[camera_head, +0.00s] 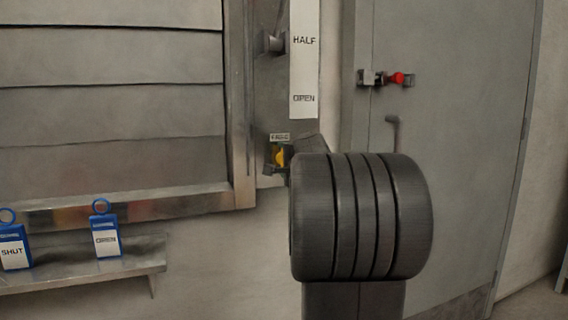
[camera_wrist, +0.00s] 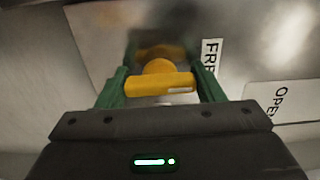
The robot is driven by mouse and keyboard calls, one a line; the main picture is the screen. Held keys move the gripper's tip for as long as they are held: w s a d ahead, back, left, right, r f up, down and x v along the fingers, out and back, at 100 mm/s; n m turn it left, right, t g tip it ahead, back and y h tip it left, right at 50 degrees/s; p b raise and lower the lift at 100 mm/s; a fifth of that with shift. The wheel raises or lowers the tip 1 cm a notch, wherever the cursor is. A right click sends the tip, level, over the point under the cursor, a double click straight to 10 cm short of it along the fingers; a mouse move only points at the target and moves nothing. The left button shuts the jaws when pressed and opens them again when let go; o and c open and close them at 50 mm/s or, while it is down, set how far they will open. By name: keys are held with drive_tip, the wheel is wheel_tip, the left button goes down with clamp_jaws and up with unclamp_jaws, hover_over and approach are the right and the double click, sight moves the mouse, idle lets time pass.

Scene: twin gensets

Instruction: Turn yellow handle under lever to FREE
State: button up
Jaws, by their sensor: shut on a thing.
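The yellow handle (camera_wrist: 160,84) lies between the two green fingers of my gripper (camera_wrist: 162,88) in the wrist view, and the fingers are shut on it. A FREE label (camera_wrist: 209,55) is beside the handle, partly cut off by the right finger. In the head view the yellow handle (camera_head: 281,156) shows as a small patch below a small plate (camera_head: 279,137) whose text is too small to read. My own arm hides the area right of it. The lever (camera_head: 270,43) appears to be the grey knob at the left of the HALF/OPEN scale (camera_head: 304,60).
A shelf (camera_head: 90,265) at lower left holds blue tags, SHUT (camera_head: 14,250) and OPEN (camera_head: 106,240). A grey door (camera_head: 450,130) with a red-knobbed latch (camera_head: 398,78) stands at right. Louvre slats (camera_head: 110,110) fill the upper left. An OPEN label (camera_wrist: 281,100) shows in the wrist view.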

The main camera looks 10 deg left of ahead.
idle(0.3)
drive_tip(key=o, duration=1)
drive_tip(key=v, duration=1.3)
drive_tip(key=shift+s+d, duration=0.25)
drive_tip(key=shift+s, duration=0.05)
drive_tip(key=shift+w+a, duration=0.1)
drive_tip(key=x, duration=1.3)
drive_tip(key=shift+w+a, duration=0.2)
drive_tip(key=shift+w, duration=0.05)
